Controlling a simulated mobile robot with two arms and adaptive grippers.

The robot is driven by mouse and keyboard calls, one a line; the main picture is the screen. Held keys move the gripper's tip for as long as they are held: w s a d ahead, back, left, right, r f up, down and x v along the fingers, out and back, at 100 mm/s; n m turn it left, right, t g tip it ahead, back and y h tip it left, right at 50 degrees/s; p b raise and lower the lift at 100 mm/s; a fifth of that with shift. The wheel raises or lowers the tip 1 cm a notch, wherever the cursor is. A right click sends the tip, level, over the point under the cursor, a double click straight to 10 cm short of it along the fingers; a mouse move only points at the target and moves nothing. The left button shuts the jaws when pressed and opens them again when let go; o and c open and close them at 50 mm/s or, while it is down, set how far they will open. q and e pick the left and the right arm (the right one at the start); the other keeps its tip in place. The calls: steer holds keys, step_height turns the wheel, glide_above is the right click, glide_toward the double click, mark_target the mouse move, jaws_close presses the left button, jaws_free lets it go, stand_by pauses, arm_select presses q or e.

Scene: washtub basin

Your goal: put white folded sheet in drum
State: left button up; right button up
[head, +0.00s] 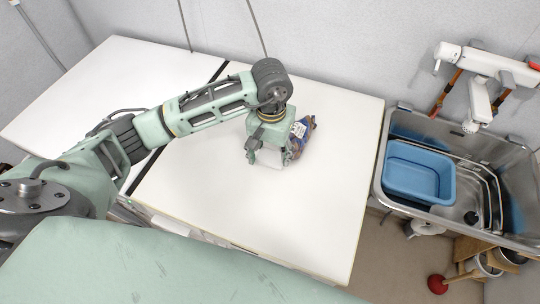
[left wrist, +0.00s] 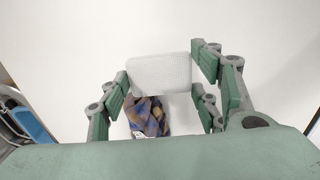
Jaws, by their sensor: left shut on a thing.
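The white folded sheet (left wrist: 160,75) is a pale textured rectangle between the green fingers of my left gripper (left wrist: 162,90) in the left wrist view. In the head view the left gripper (head: 267,154) points down over the white worktop (head: 210,190), and the sheet (head: 270,160) shows as a small pale patch under its fingers. The gripper is shut on the sheet. I cannot tell whether the sheet touches the worktop. No drum can be made out in either view. My right gripper is not in view.
A crumpled patterned cloth item (head: 302,132) lies close beside the gripper; it shows below the sheet in the left wrist view (left wrist: 148,117). A blue basin (head: 420,172) sits in the steel sink (head: 380,165) on the right. The worktop's left half is clear.

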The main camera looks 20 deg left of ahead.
mark_target(270, 156)
arm_select(q)
steer(key=f+p, duration=0.2)
steer(key=f, duration=0.2)
steer(key=shift+a+f, duration=0.1)
steer(key=shift+a, duration=0.1)
steer(key=shift+f, duration=0.1)
steer(key=shift+f+b, duration=0.15)
steer(key=shift+b, duration=0.2)
steer(key=o, duration=0.7)
steer(key=shift+o, duration=0.3)
